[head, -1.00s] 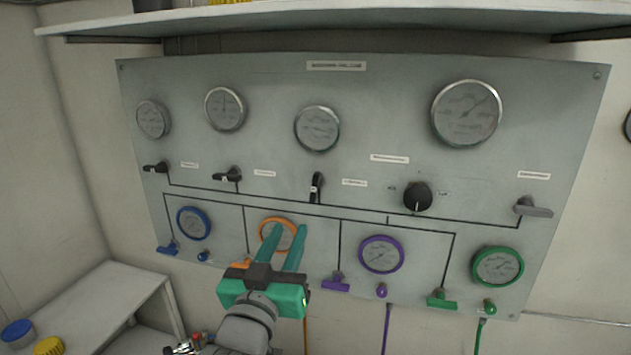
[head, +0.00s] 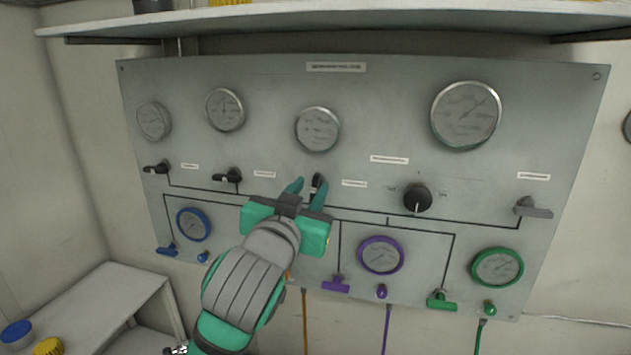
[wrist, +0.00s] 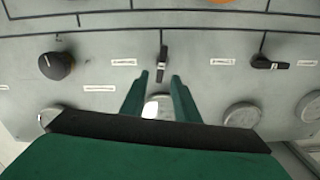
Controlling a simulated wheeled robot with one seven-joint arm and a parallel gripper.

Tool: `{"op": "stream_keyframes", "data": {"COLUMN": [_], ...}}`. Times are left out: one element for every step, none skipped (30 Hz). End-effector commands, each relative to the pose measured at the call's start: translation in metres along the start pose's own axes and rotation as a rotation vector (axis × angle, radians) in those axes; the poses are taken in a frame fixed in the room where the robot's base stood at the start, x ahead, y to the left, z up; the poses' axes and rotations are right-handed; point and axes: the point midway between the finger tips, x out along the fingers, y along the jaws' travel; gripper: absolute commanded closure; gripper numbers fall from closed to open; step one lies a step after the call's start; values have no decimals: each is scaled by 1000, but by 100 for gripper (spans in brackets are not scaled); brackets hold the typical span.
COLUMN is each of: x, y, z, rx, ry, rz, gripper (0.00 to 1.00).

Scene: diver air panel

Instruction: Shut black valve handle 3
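Black valve handle 3 (head: 318,181) is on the panel below the third gauge. In the wrist view, which shows the panel upside down, the handle (wrist: 163,62) lies straight ahead of the fingers. My gripper (head: 308,187) is open and empty, with its two teal fingers pointing at the panel. In the wrist view the gripper (wrist: 160,77) has its fingertips on either side of the handle's near end in the picture. I cannot tell how far they are from the panel. The handle's lower part is partly hidden in the head view.
Two black handles (head: 228,175) (head: 157,167) sit to the left, both roughly horizontal. A round black knob (head: 417,197) and a grey lever (head: 532,208) are to the right. A shelf (head: 330,20) juts out above the panel. My arm hides the orange gauge.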

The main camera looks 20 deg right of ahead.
Motion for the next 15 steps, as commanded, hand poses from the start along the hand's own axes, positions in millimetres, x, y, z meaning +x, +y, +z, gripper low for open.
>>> {"op": "stream_keyframes", "data": {"x": [9, 14, 21, 25, 29, 34, 37, 40, 43, 45, 46, 48, 49, 50, 50], "y": [1, 0, 0, 0, 0, 0, 0, 0, 0, 0, 0, 0, 0, 0, 0], "z": [0, 0, 0, 0, 0, 0, 0, 0, 0, 0, 0, 0, 0, 0, 0], "rx": [-1, -1, -1, 0, -1, 0, 0, 0, -1, 0, 0, 0, 0, 0, 0], "ry": [-1, -1, -1, 0, -1, -1, -1, 0, 0, 1, 1, 1, 1, 1, 1], "rz": [2, 2, 1, 1, 1, 1, 1, 1, 1, 1, 0, 0, 0, 0, 0], "gripper": [72, 72, 72, 72, 72, 72, 72, 72, 72, 72, 72, 72, 72, 72, 72]}}
